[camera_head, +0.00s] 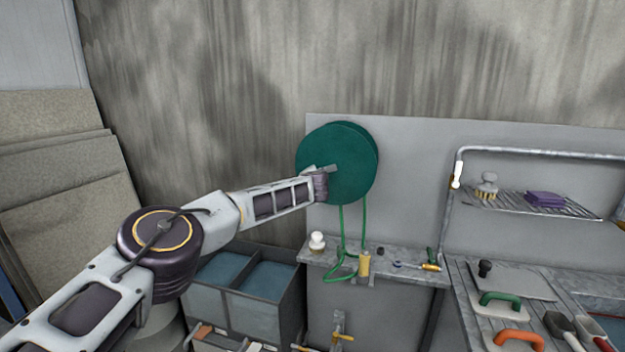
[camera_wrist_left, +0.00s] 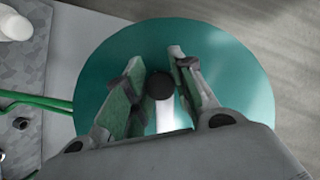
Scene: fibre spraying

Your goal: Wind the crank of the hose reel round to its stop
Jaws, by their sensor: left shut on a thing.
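The hose reel (camera_head: 350,150) is a large dark green disc on the grey panel; it fills the middle of the left wrist view (camera_wrist_left: 232,70). Its pale crank arm (camera_wrist_left: 166,118) carries a dark knob-like handle (camera_wrist_left: 161,85). In the head view the crank arm (camera_head: 324,169) shows near the disc's lower left. My left gripper (camera_head: 322,184) is at the front of the disc. In the left wrist view its two fingers (camera_wrist_left: 160,88) stand either side of the handle, shut on it. My right gripper is not in view.
Green hose (camera_head: 364,222) hangs from the reel to a narrow ledge (camera_head: 400,276) holding a white bottle (camera_head: 317,242) and a yellow cylinder (camera_head: 364,263). A wire shelf (camera_head: 515,207) and a bench with trowels (camera_head: 500,300) are at right. Grey bins (camera_head: 252,312) stand below.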

